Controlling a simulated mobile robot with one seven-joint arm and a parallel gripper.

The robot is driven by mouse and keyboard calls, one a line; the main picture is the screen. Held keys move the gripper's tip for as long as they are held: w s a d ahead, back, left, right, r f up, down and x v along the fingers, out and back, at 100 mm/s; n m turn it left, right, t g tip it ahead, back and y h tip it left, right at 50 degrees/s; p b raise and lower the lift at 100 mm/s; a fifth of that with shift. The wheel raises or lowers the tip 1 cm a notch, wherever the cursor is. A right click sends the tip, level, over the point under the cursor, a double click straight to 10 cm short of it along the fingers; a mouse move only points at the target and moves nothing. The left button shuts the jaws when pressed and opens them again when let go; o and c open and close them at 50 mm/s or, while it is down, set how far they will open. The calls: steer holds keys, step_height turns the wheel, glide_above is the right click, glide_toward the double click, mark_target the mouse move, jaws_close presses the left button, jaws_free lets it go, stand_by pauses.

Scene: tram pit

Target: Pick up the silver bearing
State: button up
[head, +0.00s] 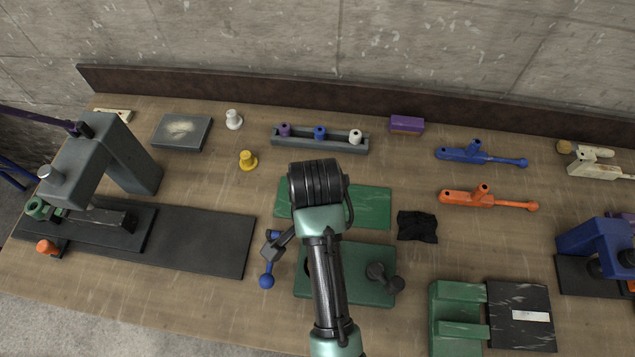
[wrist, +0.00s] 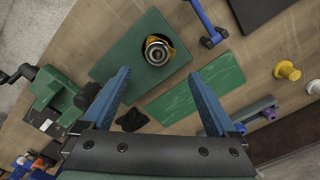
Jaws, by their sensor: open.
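The silver bearing (wrist: 157,52) shows in the wrist view as a round metal ring with a dark centre. A yellow piece (wrist: 169,49) lies around or under it; I cannot tell which. Both are on a green plate (wrist: 118,58), which also shows in the head view (head: 345,290). My gripper (wrist: 158,74) is open and empty, its two blue fingers apart on either side of the bearing's line. The bearing appears beyond the fingertips, not between them. In the head view my arm covers the gripper and most or all of the bearing.
A blue-ended lever (head: 267,281) lies left of the plate. A black cloth (head: 417,226), green mat (head: 370,207) and peg rack (head: 320,139) lie around. A green block fixture (head: 458,318) stands at front right.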

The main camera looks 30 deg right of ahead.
step_height(320, 180, down, 6)
steer(key=shift+f+p, duration=0.2)
steer(key=shift+p, duration=0.1)
steer(key=shift+s+f+p, duration=0.15)
steer(key=shift+f+p, duration=0.2)
steer(key=shift+f, duration=0.25)
steer(key=shift+s+d+f+p, duration=0.15)
steer(key=shift+f+p, duration=0.3)
steer(key=shift+f, duration=1.65)
jaws_close()
